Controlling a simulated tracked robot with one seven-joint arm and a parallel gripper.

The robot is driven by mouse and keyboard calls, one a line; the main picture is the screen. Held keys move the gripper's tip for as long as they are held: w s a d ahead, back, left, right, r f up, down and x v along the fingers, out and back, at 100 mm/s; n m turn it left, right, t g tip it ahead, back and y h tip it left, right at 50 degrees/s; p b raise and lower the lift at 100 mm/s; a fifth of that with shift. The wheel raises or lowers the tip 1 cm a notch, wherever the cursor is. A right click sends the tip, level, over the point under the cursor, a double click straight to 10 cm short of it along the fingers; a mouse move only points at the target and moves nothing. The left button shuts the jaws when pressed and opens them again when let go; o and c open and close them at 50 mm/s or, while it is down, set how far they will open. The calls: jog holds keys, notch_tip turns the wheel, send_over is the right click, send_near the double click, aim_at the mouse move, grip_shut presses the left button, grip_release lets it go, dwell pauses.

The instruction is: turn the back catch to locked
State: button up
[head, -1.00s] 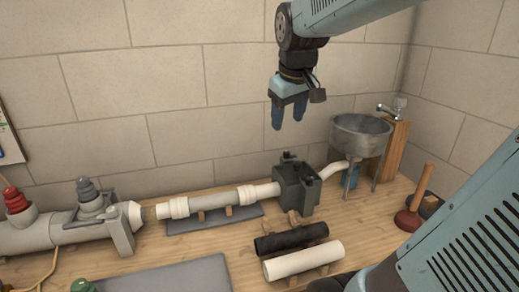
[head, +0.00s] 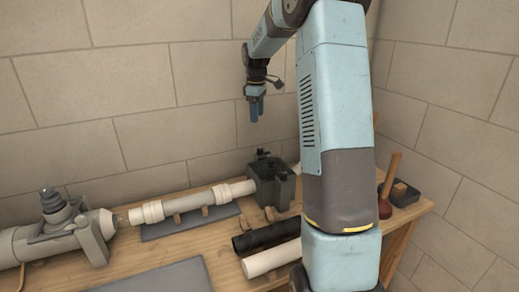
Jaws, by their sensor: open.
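A dark grey-green clamp box (head: 273,189) stands on the bench at the right end of the white pipe (head: 192,203). Small dark catch parts (head: 262,154) stick up at its top back edge. They are too small for me to tell how the back catch is turned.
A black pipe (head: 266,236) and a white pipe piece (head: 271,260) lie in front of the box. A grey pipe fitting (head: 52,240) is at left. A plunger (head: 388,187) stands at right. My arm hides the sink area.

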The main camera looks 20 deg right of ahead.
jog(key=shift+n, duration=0.4)
jog(key=w+d+f, duration=0.1)
jog(key=f, duration=0.4)
jog(key=w+f, duration=0.1)
jog(key=f, duration=0.5)
jog(key=w+d+f, duration=0.1)
jog(key=f, duration=0.5)
jog(key=shift+w+d+f, duration=0.15)
jog(key=shift+d+f, duration=0.05)
jog(key=shift+d, duration=0.15)
jog(key=c, duration=1)
jog(key=shift+a, duration=0.1)
jog(key=shift+c, duration=0.3)
